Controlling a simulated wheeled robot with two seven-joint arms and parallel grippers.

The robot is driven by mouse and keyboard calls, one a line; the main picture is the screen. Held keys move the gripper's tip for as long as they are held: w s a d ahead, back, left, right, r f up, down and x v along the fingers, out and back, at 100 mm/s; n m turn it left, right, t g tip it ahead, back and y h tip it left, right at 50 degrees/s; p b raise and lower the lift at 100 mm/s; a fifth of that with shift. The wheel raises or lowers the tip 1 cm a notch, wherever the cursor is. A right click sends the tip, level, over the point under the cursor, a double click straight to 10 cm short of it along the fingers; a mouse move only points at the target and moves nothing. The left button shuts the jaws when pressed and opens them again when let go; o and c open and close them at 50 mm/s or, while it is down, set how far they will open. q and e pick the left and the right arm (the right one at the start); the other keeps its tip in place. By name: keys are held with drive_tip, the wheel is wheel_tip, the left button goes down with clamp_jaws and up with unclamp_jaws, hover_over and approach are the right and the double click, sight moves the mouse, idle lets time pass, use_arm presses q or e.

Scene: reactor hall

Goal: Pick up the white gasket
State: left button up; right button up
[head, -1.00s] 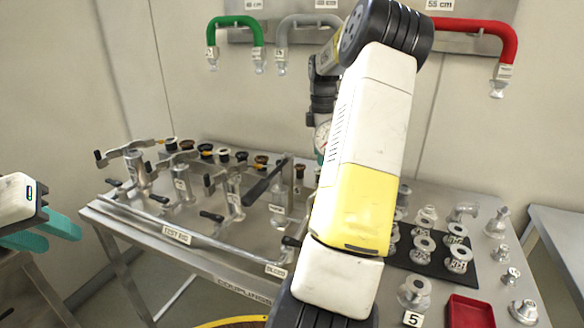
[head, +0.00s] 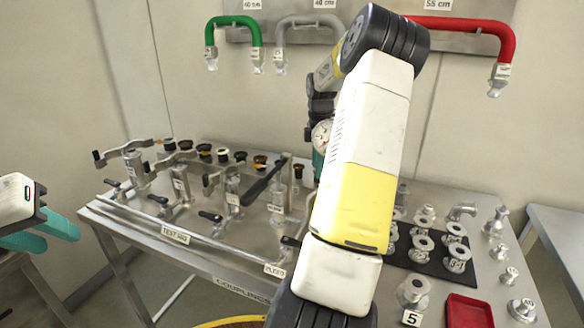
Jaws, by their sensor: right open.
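I cannot make out a white gasket for certain. Several small ring-shaped parts, dark, orange and pale, stand in a row at the back of the bench, among them a dark one (head: 205,150). My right arm crosses the middle of the head view and hides part of the bench. Of my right gripper (head: 318,162) only a teal bit shows beside the forearm, above the bench; the rest is hidden. My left gripper (head: 42,233) is at the far left, off the bench, with its teal fingers apart and empty.
The steel bench (head: 225,268) carries a pipe test rig (head: 232,190) at left. Metal couplings stand on a black mat (head: 430,262) at right, near a red tray (head: 468,311). Green (head: 233,27), grey and red (head: 465,24) pipes hang on the wall.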

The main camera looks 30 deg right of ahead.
idle(0.3)
clamp_jaws()
